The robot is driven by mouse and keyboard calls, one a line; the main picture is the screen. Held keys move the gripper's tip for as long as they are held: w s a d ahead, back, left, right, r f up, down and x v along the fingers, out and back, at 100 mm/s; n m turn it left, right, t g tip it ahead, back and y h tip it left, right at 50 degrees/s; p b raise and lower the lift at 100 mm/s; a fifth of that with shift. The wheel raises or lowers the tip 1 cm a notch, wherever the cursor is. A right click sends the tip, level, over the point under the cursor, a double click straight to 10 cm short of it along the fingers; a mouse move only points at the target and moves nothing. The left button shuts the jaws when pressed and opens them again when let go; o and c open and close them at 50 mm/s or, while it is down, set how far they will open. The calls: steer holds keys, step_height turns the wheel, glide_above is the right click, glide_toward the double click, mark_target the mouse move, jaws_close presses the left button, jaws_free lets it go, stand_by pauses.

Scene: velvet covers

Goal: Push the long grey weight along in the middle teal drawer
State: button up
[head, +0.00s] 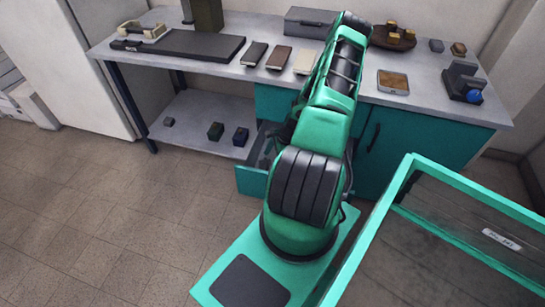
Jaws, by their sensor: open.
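The teal drawer (252,181) under the workbench is pulled out, left of my arm. Its teal front and part of its grey inside show. My green arm rises in front of the bench and covers the right part of the drawer. I cannot make out the long grey weight; the visible inside of the drawer is small and dark. My gripper is hidden behind my own arm, so its place relative to the weight does not show.
Small blocks stand on the lower shelf (195,112). The floor at left is clear.

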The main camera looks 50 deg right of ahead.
steer(key=shift+x, duration=2.85)
steer(key=shift+c, duration=0.6)
steer(key=shift+d, duration=0.1)
steer(key=c, duration=2.1)
